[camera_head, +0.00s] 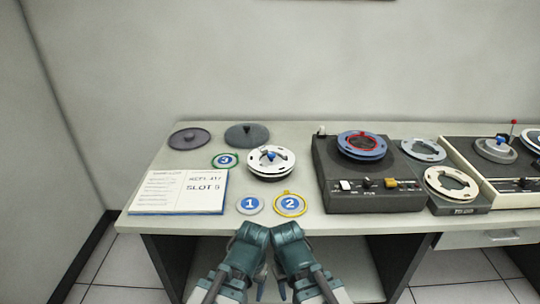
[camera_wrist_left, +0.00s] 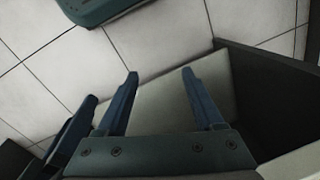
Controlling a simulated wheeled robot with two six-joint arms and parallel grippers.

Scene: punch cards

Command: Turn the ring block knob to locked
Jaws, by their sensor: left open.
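A round block of white rings (camera_head: 286,162) stands on the left part of the desk, behind the numbered discs. A small blue knob (camera_head: 270,155) sits at its top centre; its locked or unlocked setting is too small to read. My left gripper (camera_head: 261,284) is low in front of the desk edge, well short of the block. In the left wrist view its two blue fingers (camera_wrist_left: 160,73) are apart with nothing between them. My right gripper (camera_head: 281,287) is beside it, also below the desk top; its finger opening is not clear. The block is outside the left wrist view.
An open booklet (camera_head: 155,192), numbered discs 1 (camera_head: 249,204), 2 (camera_head: 290,204) and 3 (camera_head: 225,160), and two dark lids (camera_head: 247,134) (camera_head: 189,138) surround the block. A dark machine (camera_head: 375,200) with reels stands to its right.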

